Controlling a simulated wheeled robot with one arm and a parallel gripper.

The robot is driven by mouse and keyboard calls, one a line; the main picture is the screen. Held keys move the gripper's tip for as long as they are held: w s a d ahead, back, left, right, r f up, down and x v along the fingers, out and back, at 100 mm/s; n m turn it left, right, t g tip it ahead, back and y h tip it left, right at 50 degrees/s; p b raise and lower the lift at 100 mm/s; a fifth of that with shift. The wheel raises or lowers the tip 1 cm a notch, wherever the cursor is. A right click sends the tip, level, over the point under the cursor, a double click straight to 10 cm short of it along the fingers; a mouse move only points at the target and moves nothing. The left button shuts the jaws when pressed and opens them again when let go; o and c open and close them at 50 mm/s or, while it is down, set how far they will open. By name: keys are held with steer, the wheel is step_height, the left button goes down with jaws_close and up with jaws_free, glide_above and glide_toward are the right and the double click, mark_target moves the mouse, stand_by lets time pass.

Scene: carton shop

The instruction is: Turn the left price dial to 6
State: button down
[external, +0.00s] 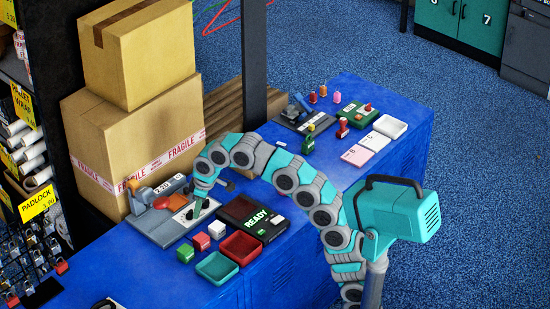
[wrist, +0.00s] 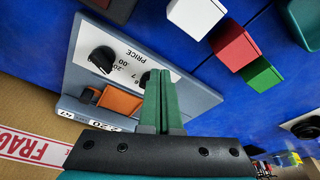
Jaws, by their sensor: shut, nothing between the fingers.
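The grey price machine (external: 150,228) stands on the blue bench at left, with a white PRICE plate (wrist: 124,44). In the wrist view the plate appears upside down. One black dial (wrist: 102,59) shows on it, at the picture's left. Numbers, one looking like 7, show beside my fingers; a second dial there is hidden or hard to make out, so I cannot read a left dial setting. My gripper (wrist: 160,72) has its green fingers shut and empty, over the plate. In the external view my gripper (external: 197,210) points down at the plate; contact cannot be told.
Beside the machine are a red cube (external: 201,242), green cube (external: 185,253), white cube (external: 217,229), red tray (external: 241,247), green tray (external: 217,266) and a dark READY box (external: 254,217). Stacked cartons (external: 135,125) stand close behind. The machine's display (wrist: 108,125) appears to read 2.20.

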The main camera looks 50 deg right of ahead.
steer(key=p+v, duration=0.1)
steer(key=v, duration=0.1)
steer(key=p+v, duration=0.1)
steer(key=w+p+v, duration=0.1)
steer(key=v, duration=0.1)
steer(key=shift+a+r, duration=0.3)
steer(key=shift+r, duration=0.15)
steer(key=shift+w+d+f+b, duration=0.2)
steer(key=shift+d+f+b, duration=0.2)
steer(key=shift+f, duration=0.6)
steer(key=shift+w+d+f+b, duration=0.2)
steer(key=shift+d+f+b, duration=0.2)
steer(key=shift+f, duration=0.6)
steer(key=shift+w+d+f+b, duration=0.2)
steer(key=shift+d+f+b, duration=0.2)
steer(key=shift+f, duration=0.65)
steer(key=shift+w+a+r, duration=0.1)
steer(key=shift+w+a, duration=0.2)
steer(key=shift+a, duration=0.2)
steer(key=shift+s+a, duration=0.15)
steer(key=shift+a, duration=0.1)
steer(key=shift+s+a+p, duration=0.25)
steer(key=shift+a+p, duration=0.1)
steer(key=shift+a, duration=0.1)
steer(key=shift+s+a, duration=0.1)
steer(key=shift+a, duration=0.2)
